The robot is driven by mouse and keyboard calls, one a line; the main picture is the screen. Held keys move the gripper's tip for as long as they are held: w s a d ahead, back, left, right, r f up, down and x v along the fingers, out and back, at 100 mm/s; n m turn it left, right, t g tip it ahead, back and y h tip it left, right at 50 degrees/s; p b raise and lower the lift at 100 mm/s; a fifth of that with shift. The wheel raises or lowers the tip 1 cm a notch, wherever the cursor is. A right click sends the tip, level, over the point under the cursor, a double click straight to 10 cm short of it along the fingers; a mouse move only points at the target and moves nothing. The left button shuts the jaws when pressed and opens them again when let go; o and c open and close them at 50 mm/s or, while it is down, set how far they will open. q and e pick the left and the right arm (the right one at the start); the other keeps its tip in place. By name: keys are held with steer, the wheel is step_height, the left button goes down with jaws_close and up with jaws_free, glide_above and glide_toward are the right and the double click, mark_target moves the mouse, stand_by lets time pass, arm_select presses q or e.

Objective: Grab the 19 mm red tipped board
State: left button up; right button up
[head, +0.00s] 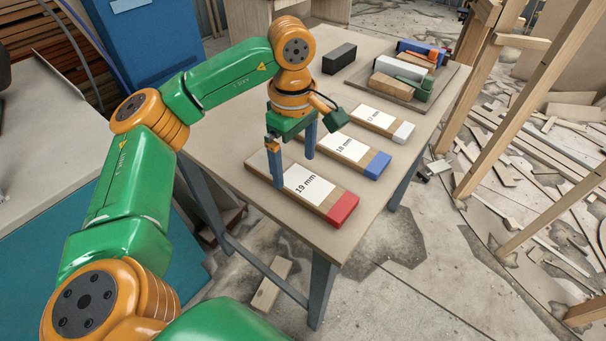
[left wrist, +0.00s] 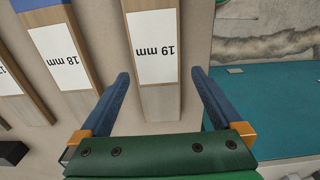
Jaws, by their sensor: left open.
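The 19 mm board (head: 329,203) is a wooden strip with a white label and a red tip (head: 343,208), lying flat at the near edge of the table. My left gripper (head: 293,170) is open, pointing down at the board's left part. In the left wrist view the board (left wrist: 161,102) runs between the two blue fingers (left wrist: 160,85), with a gap on each side. Its red tip is out of that view. Whether the fingertips reach down to table level I cannot tell. My right gripper does not show.
An 18 mm board with a blue tip (head: 377,166) and another board with a pale tip (head: 403,132) lie behind on the table (head: 235,125). A black block (head: 339,58) and a tray of coloured blocks (head: 440,84) stand farther back. Wooden beams (head: 535,85) rise at right.

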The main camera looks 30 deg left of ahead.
mark_target(298, 178)
arm_select(q)
steer(key=f, duration=0.4)
steer(key=shift+w+d, duration=0.15)
steer(key=shift+w, duration=0.1)
steer(key=shift+s+r, duration=0.1)
steer(key=c, duration=1.4)
steer(key=shift+o, duration=0.2)
